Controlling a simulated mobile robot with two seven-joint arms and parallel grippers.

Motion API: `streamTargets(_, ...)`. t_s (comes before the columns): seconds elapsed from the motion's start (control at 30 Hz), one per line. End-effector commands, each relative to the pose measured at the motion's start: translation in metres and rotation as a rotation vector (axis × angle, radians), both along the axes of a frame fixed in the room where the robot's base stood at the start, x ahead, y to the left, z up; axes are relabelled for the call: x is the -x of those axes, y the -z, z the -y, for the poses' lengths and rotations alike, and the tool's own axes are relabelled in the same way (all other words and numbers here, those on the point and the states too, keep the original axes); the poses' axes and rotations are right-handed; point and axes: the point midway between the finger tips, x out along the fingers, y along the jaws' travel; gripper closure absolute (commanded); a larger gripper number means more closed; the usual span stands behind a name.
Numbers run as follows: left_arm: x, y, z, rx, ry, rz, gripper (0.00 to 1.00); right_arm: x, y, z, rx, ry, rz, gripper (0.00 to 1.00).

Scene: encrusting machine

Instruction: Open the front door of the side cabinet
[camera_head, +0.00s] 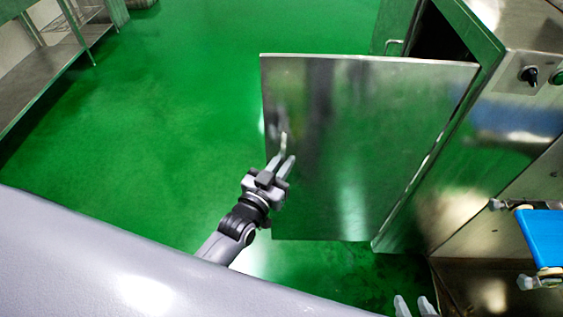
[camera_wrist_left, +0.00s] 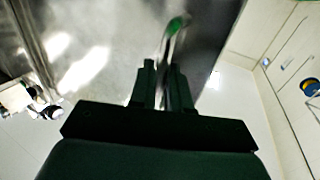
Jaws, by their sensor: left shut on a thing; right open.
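The side cabinet's front door (camera_head: 350,110) is a shiny steel panel, swung out to the left from the cabinet (camera_head: 455,185). A dark gap (camera_head: 437,38) shows behind it at the top. My left gripper (camera_head: 282,163) is shut on the door handle (camera_head: 283,143), near the door's free left edge. In the left wrist view, the handle (camera_wrist_left: 174,32) runs down between the two fingers of my left gripper (camera_wrist_left: 162,82), with the steel door (camera_wrist_left: 110,40) behind. My right gripper (camera_head: 415,306) is open and empty at the bottom edge, only its fingertips showing.
Clear green floor (camera_head: 180,120) lies left of the door. A steel rack (camera_head: 50,75) stands at the far left. At the right are a control knob (camera_head: 529,75) and a blue conveyor belt (camera_head: 542,238). A second handle (camera_head: 394,44) shows behind the door.

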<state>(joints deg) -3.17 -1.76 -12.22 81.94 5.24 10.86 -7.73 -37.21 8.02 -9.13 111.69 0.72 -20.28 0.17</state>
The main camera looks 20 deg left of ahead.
Motion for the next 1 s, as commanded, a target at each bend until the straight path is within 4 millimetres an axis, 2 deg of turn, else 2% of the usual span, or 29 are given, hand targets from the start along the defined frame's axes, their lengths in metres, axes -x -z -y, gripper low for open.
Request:
streamTargets(0.03,0.000,-0.001,0.006,-0.001,0.009,0.002,0.80,0.000,0.000,0.000,0.000,0.000,0.000,0.57)
streamTargets(0.07,0.000,-0.001,0.005,0.000,0.008,0.002,0.70,0.000,0.000,0.000,0.000,0.000,0.000,0.57)
streamTargets(0.57,0.003,0.000,0.002,0.001,0.003,0.000,0.70,0.000,0.000,0.000,0.000,0.000,0.000,0.57)
streamTargets(0.67,0.011,0.001,0.000,0.001,0.003,-0.001,0.70,0.000,0.000,0.000,0.000,0.000,0.000,0.57)
streamTargets(1.0,0.056,0.000,-0.008,0.001,0.005,-0.001,0.70,0.000,-0.001,0.000,-0.001,0.001,0.000,0.57)
